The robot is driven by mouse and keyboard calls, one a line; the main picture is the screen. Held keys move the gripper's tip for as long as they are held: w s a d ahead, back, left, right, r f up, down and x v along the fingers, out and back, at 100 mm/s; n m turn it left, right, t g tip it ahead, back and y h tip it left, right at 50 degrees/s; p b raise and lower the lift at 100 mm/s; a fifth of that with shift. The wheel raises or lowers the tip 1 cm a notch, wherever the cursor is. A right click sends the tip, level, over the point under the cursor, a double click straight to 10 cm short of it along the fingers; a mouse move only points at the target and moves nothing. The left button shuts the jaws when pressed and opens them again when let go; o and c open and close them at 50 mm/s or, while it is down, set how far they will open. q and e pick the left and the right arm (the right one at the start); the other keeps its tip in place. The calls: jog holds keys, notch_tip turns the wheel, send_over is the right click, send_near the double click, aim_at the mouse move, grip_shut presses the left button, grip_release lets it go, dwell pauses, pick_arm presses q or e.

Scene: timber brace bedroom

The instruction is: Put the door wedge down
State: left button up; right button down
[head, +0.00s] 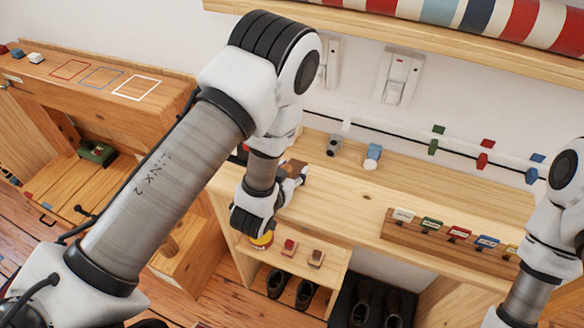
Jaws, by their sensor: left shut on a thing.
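My left arm reaches across the picture to the wooden worktop (350,196). My left gripper (292,176) is small in the view and partly hidden by its own wrist. It is shut on a brown piece, which looks like the door wedge (294,166), at the worktop's left part. I cannot tell whether the wedge touches the wood. My right arm shows at the right edge, but its gripper is out of view.
A grey item (334,146) and a blue-and-white item (372,156) stand behind the gripper. A rack of coloured tags (445,234) lies to the right. Below is a shelf (300,262) with shoes. Bare worktop lies right of the gripper.

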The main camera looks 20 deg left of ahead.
pick_arm(q)
jog(key=o, duration=1.3)
jog(key=shift+s+a+r, duration=0.1)
jog(key=shift+o, duration=0.2)
jog(key=shift+s+r, duration=0.1)
jog(key=shift+s, duration=0.05)
